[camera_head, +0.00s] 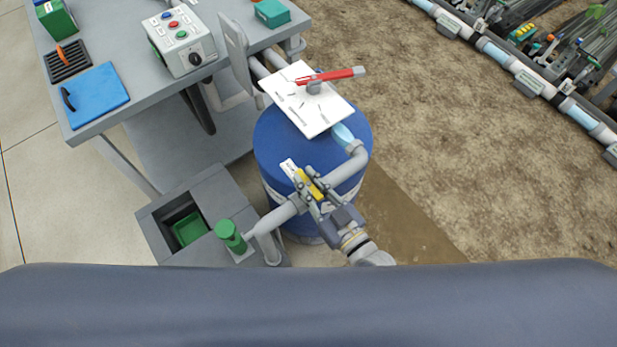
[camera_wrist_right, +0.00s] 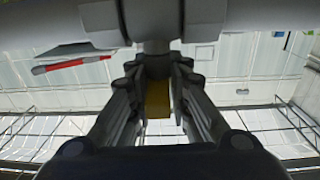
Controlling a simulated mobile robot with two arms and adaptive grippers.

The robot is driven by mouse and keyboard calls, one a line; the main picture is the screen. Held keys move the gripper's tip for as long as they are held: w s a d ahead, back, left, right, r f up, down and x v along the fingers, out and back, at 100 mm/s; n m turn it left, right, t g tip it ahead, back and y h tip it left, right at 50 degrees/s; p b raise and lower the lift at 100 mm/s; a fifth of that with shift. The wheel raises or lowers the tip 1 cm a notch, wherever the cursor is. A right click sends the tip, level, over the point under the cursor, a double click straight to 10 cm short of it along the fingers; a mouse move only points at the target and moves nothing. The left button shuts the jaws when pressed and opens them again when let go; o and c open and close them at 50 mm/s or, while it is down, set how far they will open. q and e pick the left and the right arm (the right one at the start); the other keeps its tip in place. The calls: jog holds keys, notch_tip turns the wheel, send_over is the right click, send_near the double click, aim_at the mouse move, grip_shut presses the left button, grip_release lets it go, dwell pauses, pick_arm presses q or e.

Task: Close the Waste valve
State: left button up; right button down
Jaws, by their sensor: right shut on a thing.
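A yellow valve handle (camera_head: 308,185) sits on the grey pipe in front of the blue barrel, beside a small white label (camera_head: 289,169) whose text is too small to read. My right gripper (camera_head: 318,200) is shut on this yellow handle. In the right wrist view the yellow handle (camera_wrist_right: 158,98) shows between the two fingers (camera_wrist_right: 157,95), below the grey pipe and valve body (camera_wrist_right: 155,22). The fingers hide part of the handle in the head view. My left gripper is not in view.
A blue barrel (camera_head: 285,150) stands behind the pipe. A white plate (camera_head: 306,115) with a red lever (camera_head: 335,76) is above it. A grey table (camera_head: 145,95) with a control box (camera_head: 180,40) is at upper left. A green cylinder (camera_head: 229,233) stands left of the pipe.

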jog(key=c, duration=1.6)
grip_release()
jog(key=shift+o, duration=0.2)
jog(key=shift+s+d, duration=0.2)
jog(key=shift+s, duration=0.1)
jog(key=v, duration=1.1)
jog(key=shift+d, duration=0.2)
